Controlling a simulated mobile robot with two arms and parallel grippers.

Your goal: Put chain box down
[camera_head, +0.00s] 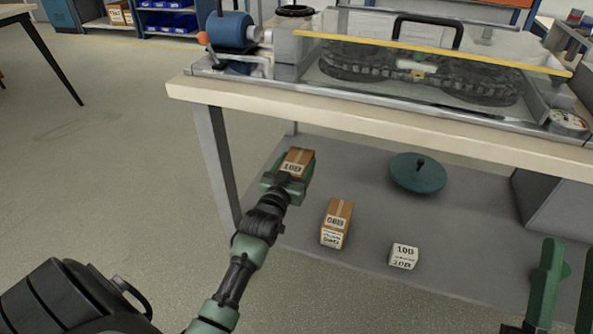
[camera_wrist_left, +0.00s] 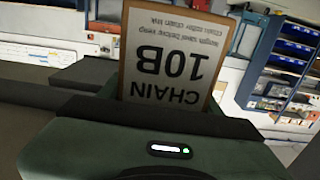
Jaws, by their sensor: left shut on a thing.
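My left gripper (camera_head: 288,178) is shut on a small brown chain box (camera_head: 297,161) with a white label. In the left wrist view the box's label (camera_wrist_left: 172,60) shows upside down and reads "CHAIN 10B". In the head view the held box shows over the left part of the grey lower shelf (camera_head: 375,225); I cannot tell whether it touches the shelf. The jaws hide part of the box. My right gripper (camera_head: 566,290) shows at the lower right edge, its two green fingers apart with nothing seen between them.
Another brown box (camera_head: 337,222) and a white box labelled "10B" (camera_head: 404,257) stand on the shelf to the right, with a teal round disc (camera_head: 418,173) behind. A table leg (camera_head: 217,165) stands close left. The tabletop edge (camera_head: 370,125) overhangs the shelf.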

